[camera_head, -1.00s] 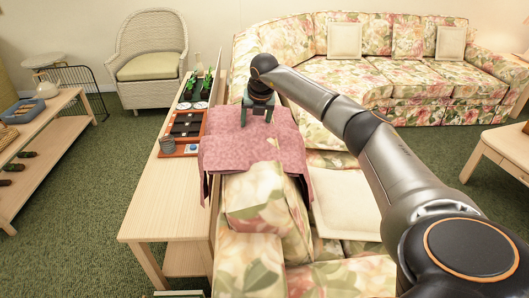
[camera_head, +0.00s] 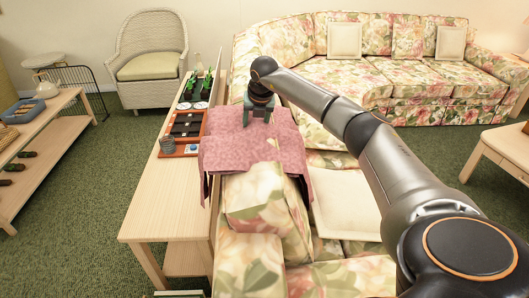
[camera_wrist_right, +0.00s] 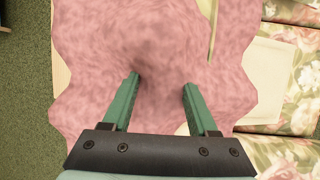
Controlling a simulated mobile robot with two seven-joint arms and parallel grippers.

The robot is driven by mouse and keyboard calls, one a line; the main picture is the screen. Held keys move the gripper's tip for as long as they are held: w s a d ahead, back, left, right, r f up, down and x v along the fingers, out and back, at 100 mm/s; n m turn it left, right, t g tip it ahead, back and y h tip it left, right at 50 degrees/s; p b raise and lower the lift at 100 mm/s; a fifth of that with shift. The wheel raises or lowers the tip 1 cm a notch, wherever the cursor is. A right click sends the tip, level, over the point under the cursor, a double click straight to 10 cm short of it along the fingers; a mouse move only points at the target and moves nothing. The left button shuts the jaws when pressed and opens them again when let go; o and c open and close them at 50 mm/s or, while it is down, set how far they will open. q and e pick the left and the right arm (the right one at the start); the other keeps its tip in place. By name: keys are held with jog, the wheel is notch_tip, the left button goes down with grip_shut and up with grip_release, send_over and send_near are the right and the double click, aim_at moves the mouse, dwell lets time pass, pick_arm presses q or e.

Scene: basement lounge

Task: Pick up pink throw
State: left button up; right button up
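The pink throw (camera_head: 235,155) lies draped over the back of the floral sofa in the head view, its edges hanging down on both sides. My right gripper (camera_head: 258,114) is at the throw's far part, pointing down. In the right wrist view the pink throw (camera_wrist_right: 95,50) fills most of the middle. The two green fingers of my right gripper (camera_wrist_right: 162,86) are wide apart over it, with pink cloth showing between them. I cannot tell whether the fingertips touch the cloth. My left gripper is not in view.
A wooden console table (camera_head: 160,205) stands along the left of the sofa (camera_head: 260,200). A wicker chair (camera_head: 150,45) stands at the back. Green carpet (camera_head: 85,190) is clear at left.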

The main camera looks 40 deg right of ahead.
grip_shut()
dwell(1.1)
